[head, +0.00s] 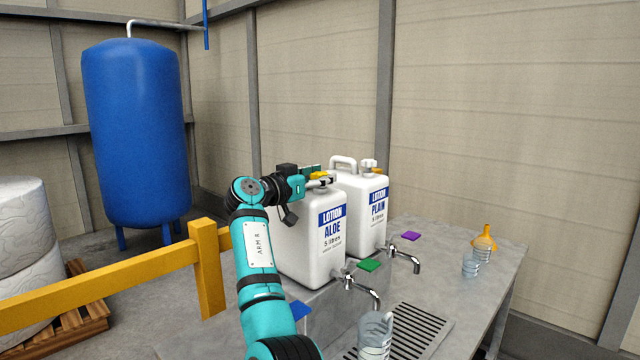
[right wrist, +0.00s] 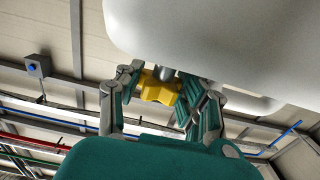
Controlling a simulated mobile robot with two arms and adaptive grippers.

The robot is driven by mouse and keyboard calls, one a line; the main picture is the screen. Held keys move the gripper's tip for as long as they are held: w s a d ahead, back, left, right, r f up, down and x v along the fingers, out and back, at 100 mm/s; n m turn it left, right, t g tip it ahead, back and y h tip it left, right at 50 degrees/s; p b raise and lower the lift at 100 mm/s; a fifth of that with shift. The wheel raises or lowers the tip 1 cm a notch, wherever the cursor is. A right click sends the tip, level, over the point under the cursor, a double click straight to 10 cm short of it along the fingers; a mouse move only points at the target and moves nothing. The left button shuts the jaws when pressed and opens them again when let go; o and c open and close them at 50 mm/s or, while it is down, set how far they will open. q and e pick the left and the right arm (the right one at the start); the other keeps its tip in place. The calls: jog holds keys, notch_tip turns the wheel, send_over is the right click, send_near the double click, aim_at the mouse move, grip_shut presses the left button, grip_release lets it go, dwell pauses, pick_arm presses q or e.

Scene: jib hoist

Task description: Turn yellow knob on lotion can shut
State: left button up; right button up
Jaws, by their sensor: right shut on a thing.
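The white lotion can marked ALOE (head: 312,245) stands on a raised block on the metal bench, with a tap at its lower front. A yellow knob (head: 319,175) shows at its top. My right gripper (head: 316,181) reaches over the can's top from the left and is shut on the knob. In the right wrist view the yellow knob (right wrist: 158,88) sits between the two fingers of my right gripper (right wrist: 163,91), close to the white can body (right wrist: 215,45). I cannot tell how far the knob is turned. My left gripper is not in view.
A second white can marked PLAIN (head: 372,215) stands right behind the ALOE can. A clear cup (head: 375,335) is below the ALOE tap (head: 362,288), by a drain grate (head: 425,318). An orange funnel (head: 484,240) is at the right. A yellow rail (head: 100,283) runs at the left.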

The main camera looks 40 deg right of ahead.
dwell(0.5)
jog(key=o, duration=1.2)
jog(key=a, duration=1.2)
jog(key=shift+s, duration=0.4)
jog(key=shift+f, duration=0.15)
